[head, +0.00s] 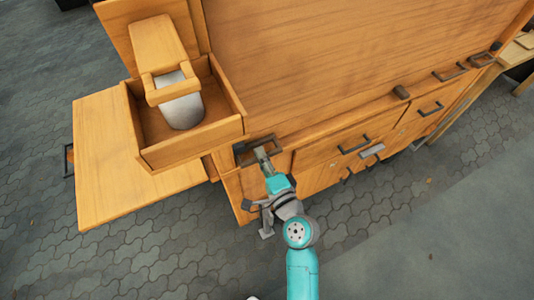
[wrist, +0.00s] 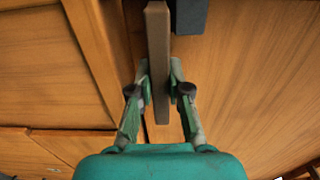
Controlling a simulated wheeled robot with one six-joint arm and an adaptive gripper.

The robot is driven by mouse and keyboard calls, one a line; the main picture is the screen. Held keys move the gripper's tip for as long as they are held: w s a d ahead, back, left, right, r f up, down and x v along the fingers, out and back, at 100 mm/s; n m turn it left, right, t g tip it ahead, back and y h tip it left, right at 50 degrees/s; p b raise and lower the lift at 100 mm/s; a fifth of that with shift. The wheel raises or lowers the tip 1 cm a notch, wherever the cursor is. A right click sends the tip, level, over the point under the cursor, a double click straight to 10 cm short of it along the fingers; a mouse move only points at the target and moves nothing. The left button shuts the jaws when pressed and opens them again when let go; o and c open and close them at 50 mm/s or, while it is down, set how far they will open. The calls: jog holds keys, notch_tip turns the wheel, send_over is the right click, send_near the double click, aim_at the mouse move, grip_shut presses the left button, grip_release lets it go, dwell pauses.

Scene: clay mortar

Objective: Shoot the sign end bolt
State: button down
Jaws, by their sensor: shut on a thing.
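My gripper (head: 262,155) reaches up to the front of a wooden cabinet (head: 330,60), at a dark bar-like fitting (head: 243,147) near its left corner. In the wrist view my gripper (wrist: 159,82) has its two fingers closed on either side of a long brown bar (wrist: 158,40), which runs upward out of the picture. The fingertips' contact is partly hidden in the head view.
An open wooden box (head: 195,153) holding a grey rounded piece (head: 183,110) stands left of my gripper. A wooden flap (head: 100,185) juts out at left. Dark handles (head: 353,145) line the cabinet front to the right. Paved floor (head: 150,260) is clear in front.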

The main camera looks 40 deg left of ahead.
jog(key=shift+s+f, duration=0.1)
jog(key=shift+s, duration=0.1)
jog(key=c, duration=1.1)
grip_release()
jog(key=shift+a, duration=0.1)
jog(key=v, duration=1.2)
